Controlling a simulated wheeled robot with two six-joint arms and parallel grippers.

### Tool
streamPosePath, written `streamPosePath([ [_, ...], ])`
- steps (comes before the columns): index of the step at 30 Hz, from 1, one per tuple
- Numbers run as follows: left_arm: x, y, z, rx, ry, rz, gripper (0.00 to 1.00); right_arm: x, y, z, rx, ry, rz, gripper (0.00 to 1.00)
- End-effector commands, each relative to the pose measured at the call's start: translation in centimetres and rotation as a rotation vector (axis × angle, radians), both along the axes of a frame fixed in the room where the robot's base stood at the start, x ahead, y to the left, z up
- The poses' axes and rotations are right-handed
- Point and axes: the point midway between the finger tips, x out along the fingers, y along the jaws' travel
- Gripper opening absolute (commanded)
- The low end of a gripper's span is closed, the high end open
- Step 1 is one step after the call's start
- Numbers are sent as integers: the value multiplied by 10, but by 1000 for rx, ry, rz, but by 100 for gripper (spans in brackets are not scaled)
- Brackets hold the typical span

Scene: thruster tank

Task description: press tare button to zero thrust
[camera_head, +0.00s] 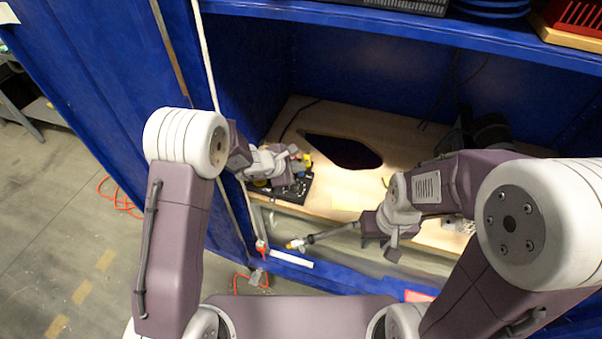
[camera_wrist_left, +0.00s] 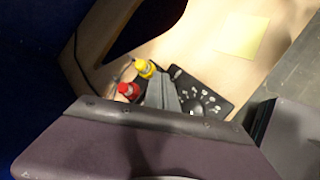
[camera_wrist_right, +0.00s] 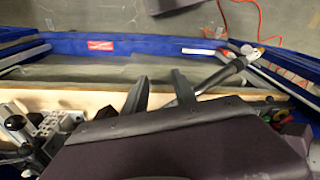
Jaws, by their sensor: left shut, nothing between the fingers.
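A black control panel (camera_head: 291,190) with small white markings lies at the left front of the wooden board. It also shows in the left wrist view (camera_wrist_left: 208,102). I cannot tell which of its controls is the tare button. My left gripper (camera_head: 289,181) is over the panel with its fingers shut and empty. In the left wrist view, its fingertips (camera_wrist_left: 162,84) overlap the panel's left part; contact cannot be told. My right gripper (camera_wrist_right: 160,84) has its fingers apart, near the board's front edge. A grey rod with a yellowish tip (camera_head: 297,243) is beside it; nothing shows between the fingers.
A red-capped bottle (camera_wrist_left: 128,91) and a yellow-capped bottle (camera_wrist_left: 146,68) stand close left of the left fingers. A yellow note (camera_wrist_left: 241,37) lies on the board (camera_head: 400,150), which has a dark opening (camera_head: 345,152). Blue walls and an upper shelf (camera_head: 420,38) enclose the board.

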Motion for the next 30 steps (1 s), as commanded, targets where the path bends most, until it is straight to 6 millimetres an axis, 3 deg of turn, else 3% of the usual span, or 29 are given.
streamPosePath([
  [30, 0, 0, -7, 0, 0, 0, 0, 0, 0, -11, 0, 0, 0, 33],
])
